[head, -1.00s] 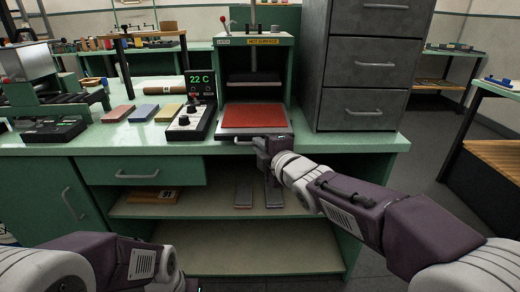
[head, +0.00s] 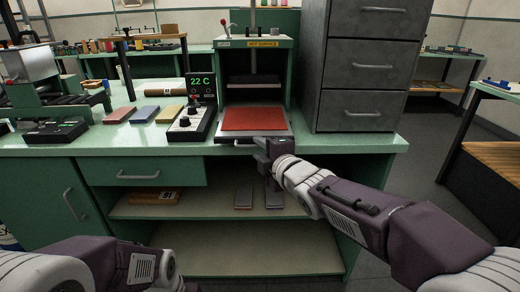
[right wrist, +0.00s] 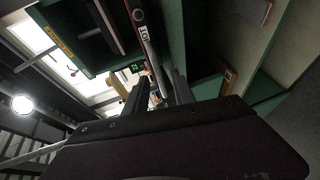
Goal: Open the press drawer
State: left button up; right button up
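The press (head: 254,43) is a green frame with a yellow hot-surface label, standing on the green bench. Its drawer (head: 281,138) is the pale tray carrying a red pad (head: 253,119) at the foot of the press. My right gripper (head: 262,148) is at the drawer's front edge, and its tips are partly hidden by its own body. In the right wrist view the two dark fingers (right wrist: 158,88) stand apart, close to a long pale-edged bar (right wrist: 145,40). I cannot tell whether they touch it. My left arm shows at lower left, with its gripper out of frame.
A control box (head: 189,123) with a 22 C display (head: 201,82) stands just left of the press. A grey filing cabinet (head: 364,62) stands close on the right. Below are a green bench drawer (head: 140,173) and an open shelf (head: 225,212). Floor is free at right.

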jog(key=p+v, duration=0.2)
jog(key=v, duration=0.6)
jog(key=shift+s, duration=0.3)
jog(key=shift+d, duration=0.15)
